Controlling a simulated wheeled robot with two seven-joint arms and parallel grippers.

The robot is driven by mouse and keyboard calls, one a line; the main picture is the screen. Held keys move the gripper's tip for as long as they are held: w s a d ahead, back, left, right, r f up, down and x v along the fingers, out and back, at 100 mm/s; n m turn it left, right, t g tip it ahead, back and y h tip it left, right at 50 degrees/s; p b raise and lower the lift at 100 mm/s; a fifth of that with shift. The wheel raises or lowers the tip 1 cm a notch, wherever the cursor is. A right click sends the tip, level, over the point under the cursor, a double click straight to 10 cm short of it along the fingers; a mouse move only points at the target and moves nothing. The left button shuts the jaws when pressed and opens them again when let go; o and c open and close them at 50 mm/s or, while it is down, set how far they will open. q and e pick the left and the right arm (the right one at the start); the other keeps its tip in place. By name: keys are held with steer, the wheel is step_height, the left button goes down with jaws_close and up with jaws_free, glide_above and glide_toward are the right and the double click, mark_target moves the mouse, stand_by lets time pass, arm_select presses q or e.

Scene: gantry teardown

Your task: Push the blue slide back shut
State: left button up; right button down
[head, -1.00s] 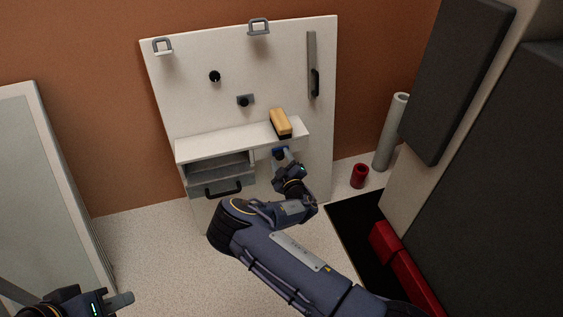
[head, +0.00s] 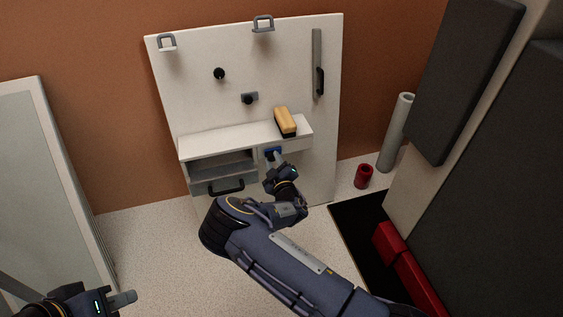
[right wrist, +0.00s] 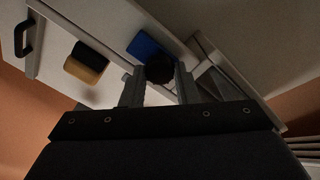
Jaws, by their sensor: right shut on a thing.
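The blue slide (head: 272,152) is a small blue block on the white panel (head: 193,95), just below the shelf. It also shows in the right wrist view (right wrist: 145,46), with a dark round knob (right wrist: 160,68) on it. My right gripper (head: 276,161) is at the slide, and in the right wrist view its two fingers (right wrist: 158,82) are shut on the knob. The fingers and hand hide part of the slide in the head view. My left gripper (head: 128,298) is low at the left, far from the panel; its jaw gap cannot be made out.
A yellow and black block (head: 285,121) sits on the white shelf (head: 215,139). A grey drawer (head: 207,188) with a dark handle is left of the slide. A grey bar with a black handle (head: 320,80) is upper right. A red cup (head: 363,176) stands on the floor.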

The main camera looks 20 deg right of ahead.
steer(key=shift+a, duration=0.25)
steer(key=c, duration=1.1)
jaws_free()
steer(key=s+p, duration=0.2)
steer(key=s, duration=0.6)
steer(key=shift+d, duration=0.15)
steer(key=shift+w, duration=0.1)
